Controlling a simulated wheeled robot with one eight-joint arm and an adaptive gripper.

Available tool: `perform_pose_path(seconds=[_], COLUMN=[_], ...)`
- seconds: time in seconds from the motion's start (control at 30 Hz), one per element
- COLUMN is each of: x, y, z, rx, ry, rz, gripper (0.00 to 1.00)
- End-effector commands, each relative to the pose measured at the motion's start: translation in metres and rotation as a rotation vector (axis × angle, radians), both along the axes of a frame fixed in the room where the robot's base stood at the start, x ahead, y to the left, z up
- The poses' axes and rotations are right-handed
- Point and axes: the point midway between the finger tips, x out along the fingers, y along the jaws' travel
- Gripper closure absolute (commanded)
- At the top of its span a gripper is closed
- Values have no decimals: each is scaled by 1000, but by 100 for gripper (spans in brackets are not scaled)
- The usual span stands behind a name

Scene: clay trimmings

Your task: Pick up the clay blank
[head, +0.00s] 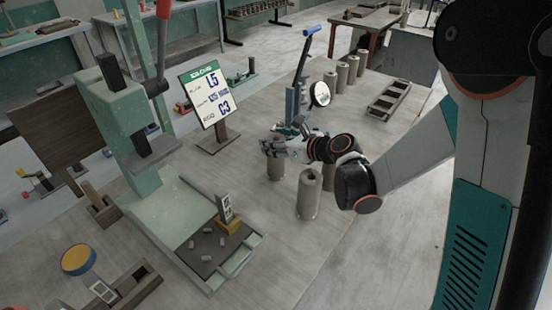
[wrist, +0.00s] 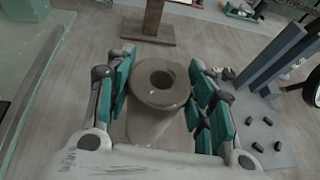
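A beige clay blank (wrist: 150,126), a hollow upright cylinder with a round hole in its top, stands between my gripper's fingers in the wrist view. My gripper (wrist: 160,78) is open, with green-padded fingers on the left and right of the blank and narrow gaps beside it. In the head view my gripper (head: 274,146) is around the upper part of this blank (head: 275,171), whose lower body shows below the fingers.
Another blank (head: 310,195) stands close by, below my wrist, with others partly hidden behind it. Several blanks (head: 342,76) stand farther back. A sign (head: 207,93) and a green press (head: 130,130) are left. A blue-handled stand (head: 293,102) is just behind my gripper.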

Motion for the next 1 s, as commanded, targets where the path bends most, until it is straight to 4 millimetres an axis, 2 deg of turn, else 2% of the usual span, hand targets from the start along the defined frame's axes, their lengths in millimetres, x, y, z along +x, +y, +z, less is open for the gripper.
perform_pose_path(seconds=[0.03,0.07,0.37,0.57,0.77,1.0], x=[0,0,0,0,0,0], y=[0,0,0,0,0,0], z=[0,0,1,11,40,102], rx=[0,0,0,1,1,1], ry=[0,0,0,0,0,1], rz=[0,0,0,0,0,0], gripper=[95,100,100,100,100,100])
